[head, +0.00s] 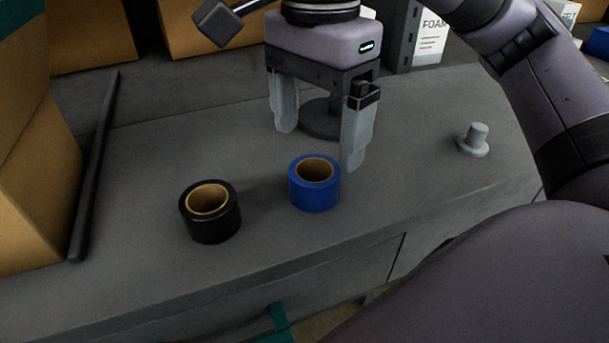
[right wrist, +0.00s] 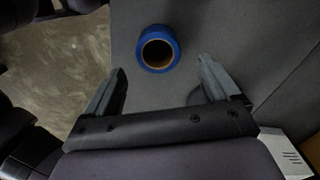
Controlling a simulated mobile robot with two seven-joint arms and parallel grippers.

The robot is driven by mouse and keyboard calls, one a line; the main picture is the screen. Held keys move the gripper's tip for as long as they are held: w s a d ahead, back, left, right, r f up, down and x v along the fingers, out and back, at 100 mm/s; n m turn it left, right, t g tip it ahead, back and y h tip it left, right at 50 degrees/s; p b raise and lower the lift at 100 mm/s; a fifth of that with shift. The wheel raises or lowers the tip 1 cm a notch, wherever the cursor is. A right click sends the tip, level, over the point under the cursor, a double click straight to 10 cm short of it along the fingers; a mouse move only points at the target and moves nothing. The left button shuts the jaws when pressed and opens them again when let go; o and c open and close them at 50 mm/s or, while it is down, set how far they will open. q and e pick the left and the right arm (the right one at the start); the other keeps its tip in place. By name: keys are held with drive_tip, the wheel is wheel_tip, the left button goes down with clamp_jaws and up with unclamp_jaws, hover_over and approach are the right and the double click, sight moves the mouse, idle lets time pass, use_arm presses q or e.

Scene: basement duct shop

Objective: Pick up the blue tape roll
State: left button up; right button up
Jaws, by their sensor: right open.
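The blue tape roll (head: 314,184) lies flat on the grey bench top, its tan core facing up. My right gripper (head: 319,144) is open and empty above the bench, behind the blue roll in the head view. In the right wrist view the blue roll (right wrist: 158,48) sits beyond the fingertips, roughly between the two fingers of the gripper (right wrist: 160,75), and apart from them. My left gripper does not show.
A black tape roll (head: 210,212) lies left of the blue one. A dark bar (head: 95,170) and cardboard boxes (head: 35,170) are at the left. A small grey knob-like part (head: 474,141) stands at the right. The bench front (head: 330,262) has a drawer edge.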

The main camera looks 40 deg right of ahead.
sight(315, 173)
drive_tip(key=f, duration=0.6)
drive_tip(key=shift+s+a+f+b, duration=0.1)
drive_tip(key=shift+s+a+b, duration=0.1)
drive_tip(key=shift+b, duration=0.1)
drive_tip(key=c, duration=1.1)
